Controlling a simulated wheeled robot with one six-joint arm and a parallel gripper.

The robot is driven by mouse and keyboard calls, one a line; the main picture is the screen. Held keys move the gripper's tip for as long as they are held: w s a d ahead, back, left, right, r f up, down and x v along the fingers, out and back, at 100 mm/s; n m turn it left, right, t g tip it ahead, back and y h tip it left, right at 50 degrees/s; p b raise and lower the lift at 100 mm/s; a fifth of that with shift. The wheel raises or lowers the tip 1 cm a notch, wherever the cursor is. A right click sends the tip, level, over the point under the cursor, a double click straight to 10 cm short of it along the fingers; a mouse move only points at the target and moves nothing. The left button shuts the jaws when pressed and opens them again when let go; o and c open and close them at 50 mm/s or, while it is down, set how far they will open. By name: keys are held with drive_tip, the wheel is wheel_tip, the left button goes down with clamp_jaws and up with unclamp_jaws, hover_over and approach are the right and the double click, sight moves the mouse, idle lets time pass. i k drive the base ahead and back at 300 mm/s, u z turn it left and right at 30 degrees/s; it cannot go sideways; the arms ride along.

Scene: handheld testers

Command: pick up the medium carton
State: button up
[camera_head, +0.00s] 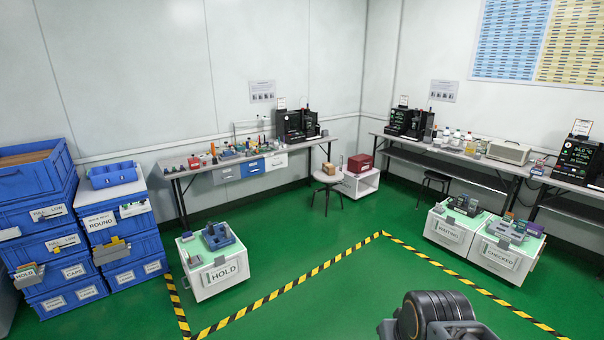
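A small brown box (330,166), which may be the medium carton, sits on the round grey stool (328,178) near the back corner of the room. It is small in the picture, and I cannot tell its size class or read any marking. A dark, rounded part of my own arm shows at the bottom edge, right of centre. My gripper's fingers are not in view.
Blue crates (120,240) are stacked at left. Benches line the walls, and WAITING (452,228) and CHECKED (507,250) boxes stand right. The floor inside the yellow-black tape is clear.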

sight(330, 169)
drive_tip(key=u, duration=0.4)
drive_tip(key=i, duration=4.95)
drive_tip(key=z, duration=0.65)
drive_tip(key=i, duration=1.75)
drive_tip(key=z, duration=0.5)
